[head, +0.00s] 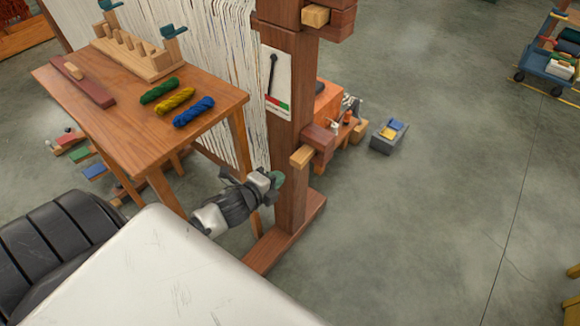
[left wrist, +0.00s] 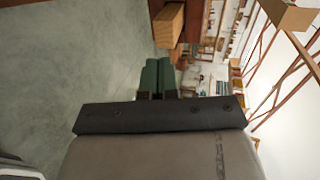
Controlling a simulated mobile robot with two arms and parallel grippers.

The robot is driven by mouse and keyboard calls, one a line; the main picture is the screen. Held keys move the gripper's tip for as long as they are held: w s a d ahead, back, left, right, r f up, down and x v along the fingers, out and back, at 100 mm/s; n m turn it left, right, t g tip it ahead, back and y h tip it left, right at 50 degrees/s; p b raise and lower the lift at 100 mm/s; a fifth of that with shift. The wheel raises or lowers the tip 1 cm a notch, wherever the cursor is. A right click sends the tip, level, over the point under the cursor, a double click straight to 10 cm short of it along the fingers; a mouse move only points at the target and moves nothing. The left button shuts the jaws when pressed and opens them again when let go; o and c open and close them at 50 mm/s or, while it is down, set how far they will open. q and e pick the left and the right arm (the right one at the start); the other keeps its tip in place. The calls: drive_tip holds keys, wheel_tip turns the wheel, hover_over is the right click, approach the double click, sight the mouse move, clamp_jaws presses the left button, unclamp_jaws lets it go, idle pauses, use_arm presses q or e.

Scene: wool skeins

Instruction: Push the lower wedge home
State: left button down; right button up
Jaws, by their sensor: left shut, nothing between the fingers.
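The lower wedge (head: 302,156) is a pale wood block sticking out of the reddish-brown loom post (head: 290,190), below the upper wedge (head: 315,16). My left gripper (head: 277,178) is shut and empty, a little below and left of the lower wedge and apart from it in the head view. In the left wrist view, the green fingers (left wrist: 158,78) are together. A pale wood block (left wrist: 168,25), apparently the lower wedge, stands beyond their tips with a gap showing. How deep the wedge sits is hidden. My right gripper is not in view.
A white card (head: 277,80) with a black pointer and a red-green strip is on the post. A wooden table (head: 130,125) with skeins stands left, by the white warp threads (head: 210,60). A grey box (head: 388,137) is on the floor; the floor at right is mostly clear.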

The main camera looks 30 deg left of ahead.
sight(300, 156)
use_arm(q)
drive_tip(key=shift+r+x, duration=0.2)
drive_tip(key=shift+x, duration=0.8)
drive_tip(key=shift+r+x, duration=0.15)
drive_tip(key=shift+x, duration=0.8)
drive_tip(key=shift+r+x, duration=0.2)
drive_tip(key=shift+x, duration=0.8)
drive_tip(key=shift+w, duration=0.15)
drive_tip(key=shift+w+d+r+b, duration=0.15)
drive_tip(key=shift+w+b, duration=0.2)
drive_tip(key=shift+w, duration=1.8)
drive_tip(key=shift+s, duration=0.1)
